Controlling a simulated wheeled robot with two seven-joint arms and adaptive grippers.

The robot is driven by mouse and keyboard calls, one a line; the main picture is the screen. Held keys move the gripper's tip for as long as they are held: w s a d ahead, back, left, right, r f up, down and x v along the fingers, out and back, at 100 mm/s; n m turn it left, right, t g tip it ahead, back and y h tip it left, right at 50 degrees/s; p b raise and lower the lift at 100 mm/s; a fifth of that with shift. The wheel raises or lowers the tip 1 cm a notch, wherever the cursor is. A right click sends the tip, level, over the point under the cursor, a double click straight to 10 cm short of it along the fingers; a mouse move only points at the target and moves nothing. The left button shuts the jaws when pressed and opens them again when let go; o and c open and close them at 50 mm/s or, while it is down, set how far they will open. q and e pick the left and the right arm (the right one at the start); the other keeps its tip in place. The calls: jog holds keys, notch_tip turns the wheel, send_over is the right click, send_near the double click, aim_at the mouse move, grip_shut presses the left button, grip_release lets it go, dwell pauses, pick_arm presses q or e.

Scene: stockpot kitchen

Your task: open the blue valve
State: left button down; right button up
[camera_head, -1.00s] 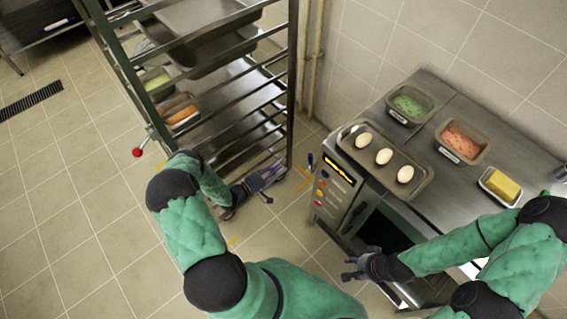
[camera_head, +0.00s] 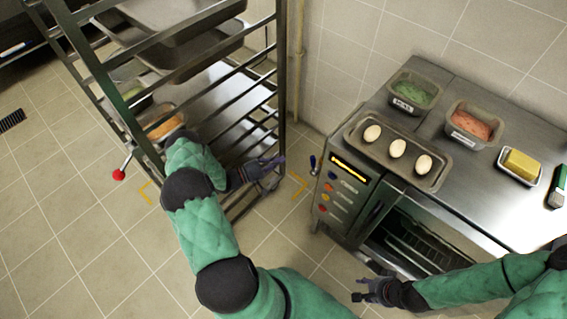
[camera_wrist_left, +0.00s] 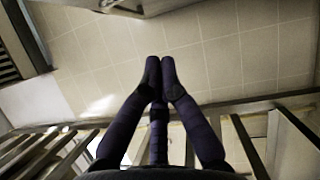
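The blue valve (camera_head: 313,160) shows in the head view as a small blue handle beside the left front corner of the oven. My left gripper (camera_head: 282,160) is to its left, close in the picture but apart from it, in front of the rack's lower right side. In the left wrist view, the long dark fingers of the left gripper (camera_wrist_left: 161,66) come together at the tips with nothing held. The valve cannot be made out in that view. My right gripper (camera_head: 357,288) is low in front of the oven, fingers spread and empty.
The metal rack (camera_head: 282,75) with trays stands left, with a red-knobbed lever (camera_head: 119,174). The oven (camera_head: 335,195) is open at the front. A tray (camera_head: 436,176) with eggs, food containers and butter (camera_head: 521,164) sit on the counter. Tiled floor lies between rack and oven.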

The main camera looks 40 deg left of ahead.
pick_arm(q)
jog(key=w+d+r+b, duration=0.1)
jog(key=w+d+b, duration=0.1)
jog(key=w+d, duration=0.3)
jog(key=shift+w+d, duration=0.2)
jog(key=shift+d, duration=1)
jog(key=shift+r, duration=0.1)
jog(key=shift+s+d+r+m+p, duration=0.1)
jog(key=shift+d+r+m+p, duration=0.15)
jog(key=shift+d+p, duration=0.25)
jog(key=shift+s+d+r+m+p, duration=0.1)
jog(key=shift+d+m+p, duration=0.2)
jog(key=shift+d, duration=0.25)
